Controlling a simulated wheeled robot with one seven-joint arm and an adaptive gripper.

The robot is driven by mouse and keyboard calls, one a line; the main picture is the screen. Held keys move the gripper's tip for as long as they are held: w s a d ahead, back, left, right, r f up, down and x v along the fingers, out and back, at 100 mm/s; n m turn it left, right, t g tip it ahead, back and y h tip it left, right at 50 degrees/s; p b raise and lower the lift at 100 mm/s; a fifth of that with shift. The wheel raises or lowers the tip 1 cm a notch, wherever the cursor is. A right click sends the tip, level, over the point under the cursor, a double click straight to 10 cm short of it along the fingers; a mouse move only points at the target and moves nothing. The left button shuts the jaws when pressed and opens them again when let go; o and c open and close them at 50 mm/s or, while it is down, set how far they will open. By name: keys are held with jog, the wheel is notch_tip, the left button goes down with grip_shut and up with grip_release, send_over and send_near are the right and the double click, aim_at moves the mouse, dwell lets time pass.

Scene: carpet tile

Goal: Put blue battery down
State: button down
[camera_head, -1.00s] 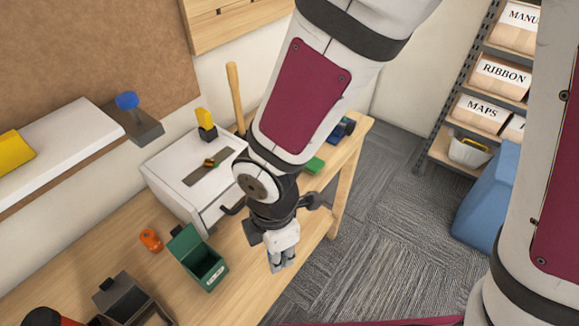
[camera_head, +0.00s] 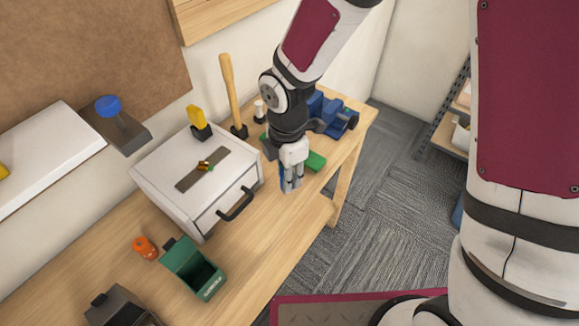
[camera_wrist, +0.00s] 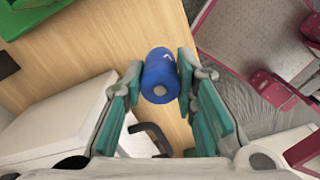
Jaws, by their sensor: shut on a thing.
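The blue battery (camera_wrist: 160,75) sits between the green-padded fingers of my gripper (camera_wrist: 160,88) in the wrist view, its round end facing the camera. My gripper is shut on it. In the head view my gripper (camera_head: 290,187) points down over the wooden table (camera_head: 262,240), right of the white drawer box. Only a sliver of blue shows at its fingers there. The wrist view shows bare wood behind the battery; I cannot tell whether the battery touches the table.
The white drawer box (camera_head: 165,172) with a black handle (camera_head: 236,204) stands left of my gripper. A green block (camera_head: 316,161) and a blue vise (camera_head: 333,112) are close behind and right. A green open bin (camera_head: 195,270) and orange bottle (camera_head: 145,248) stand nearer. The table edge is right.

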jog(key=w, duration=0.3)
jog(key=shift+d+f, duration=0.15)
jog(key=shift+d, duration=0.1)
jog(key=shift+f, duration=1.75)
jog(key=shift+f, duration=0.1)
jog(key=c, duration=1.3)
grip_release()
